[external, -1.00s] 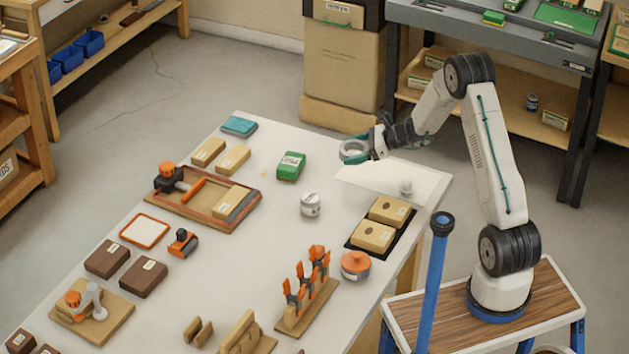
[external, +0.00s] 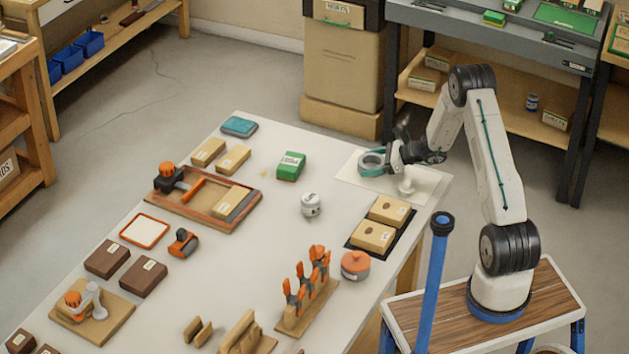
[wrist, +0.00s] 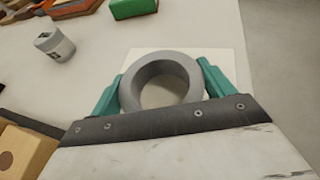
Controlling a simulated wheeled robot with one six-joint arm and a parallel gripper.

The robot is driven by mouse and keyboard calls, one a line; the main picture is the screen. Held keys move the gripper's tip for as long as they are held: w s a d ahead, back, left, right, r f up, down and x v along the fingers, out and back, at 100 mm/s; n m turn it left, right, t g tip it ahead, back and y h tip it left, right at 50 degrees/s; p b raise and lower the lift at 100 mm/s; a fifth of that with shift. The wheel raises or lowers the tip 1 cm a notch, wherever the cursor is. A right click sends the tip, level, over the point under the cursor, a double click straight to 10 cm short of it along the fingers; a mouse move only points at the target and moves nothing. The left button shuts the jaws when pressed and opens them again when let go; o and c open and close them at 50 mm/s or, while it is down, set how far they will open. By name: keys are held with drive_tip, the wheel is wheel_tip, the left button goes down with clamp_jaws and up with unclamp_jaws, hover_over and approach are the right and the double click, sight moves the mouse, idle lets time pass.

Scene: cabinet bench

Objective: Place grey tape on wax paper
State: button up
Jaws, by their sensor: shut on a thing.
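The grey tape (wrist: 161,80) is a thick ring held between the green fingers of my gripper (wrist: 160,85) in the wrist view. In the external view my gripper (external: 375,163) has the grey tape (external: 370,161) over the left part of the wax paper. The wax paper (external: 425,182) is a pale sheet at the table's far right corner; it also shows behind the tape in the wrist view (wrist: 140,57). Whether the tape touches the paper or is a little above it, I cannot tell.
A green box (external: 291,166) and a white jar (external: 311,205) are to the left. A black tray (external: 353,244) with two tan boxes is just in front of the paper.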

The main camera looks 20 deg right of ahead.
drive_tip(key=shift+f, duration=0.35)
drive_tip(key=shift+f, duration=0.2)
drive_tip(key=o, duration=1)
drive_tip(key=shift+c, duration=0.2)
drive_tip(key=shift+r, duration=0.2)
drive_tip(key=shift+s+d+r, duration=0.1)
drive_tip(key=shift+d+r, duration=0.05)
drive_tip(key=shift+d, duration=0.1)
drive_tip(key=v, duration=1.1)
drive_tip(key=shift+s+d, duration=0.1)
drive_tip(key=shift+s, duration=0.05)
